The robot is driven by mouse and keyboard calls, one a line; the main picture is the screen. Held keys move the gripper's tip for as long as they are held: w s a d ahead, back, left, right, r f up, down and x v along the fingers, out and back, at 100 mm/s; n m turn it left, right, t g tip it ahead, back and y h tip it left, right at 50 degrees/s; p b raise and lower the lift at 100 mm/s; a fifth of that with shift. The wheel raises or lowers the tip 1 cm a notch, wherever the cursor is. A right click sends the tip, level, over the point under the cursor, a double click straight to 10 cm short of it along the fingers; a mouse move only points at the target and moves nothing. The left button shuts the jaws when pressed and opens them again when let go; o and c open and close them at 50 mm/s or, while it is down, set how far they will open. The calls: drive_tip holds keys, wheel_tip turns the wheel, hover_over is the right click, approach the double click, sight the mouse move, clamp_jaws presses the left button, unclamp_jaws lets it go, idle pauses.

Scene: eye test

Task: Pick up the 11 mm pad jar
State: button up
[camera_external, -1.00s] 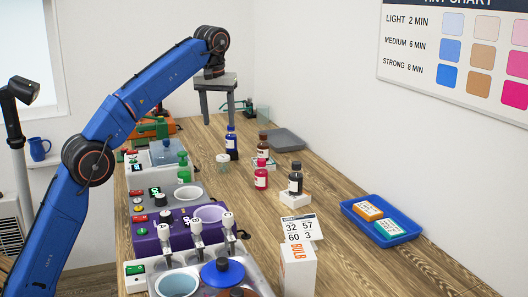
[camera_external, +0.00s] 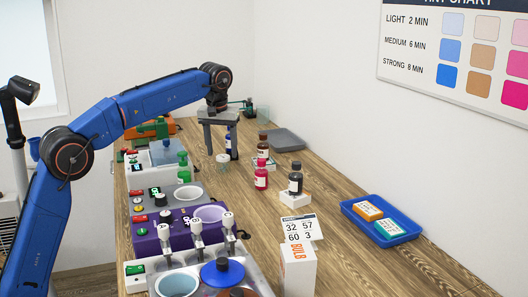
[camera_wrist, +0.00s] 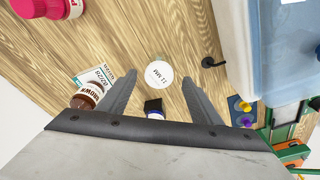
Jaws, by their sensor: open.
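The 11 mm pad jar is a small round jar with a white lid reading "11 MM" (camera_wrist: 158,74). It stands upright on the wooden bench, and in the external view it is the small pale jar (camera_external: 223,161) just below my gripper. My gripper (camera_external: 221,151) points down, open and empty, above the jar. In the wrist view the jar lies between the two fingertips (camera_wrist: 160,78), with space on both sides. A blue bottle with a black cap (camera_wrist: 154,107) also shows between the fingers, nearer the palm; a finger partly hides it (camera_external: 229,147) in the external view.
A brown bottle (camera_external: 263,147) stands on a card to the right, with a pink bottle (camera_external: 261,178) in front of it. Devices, including a purple one (camera_external: 172,228), line the left side. A grey tray (camera_external: 286,139) lies behind.

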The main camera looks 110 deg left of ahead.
sight(223, 157)
drive_tip(key=f, duration=0.5)
drive_tip(key=shift+a, duration=0.25)
drive_tip(key=c, duration=1.1)
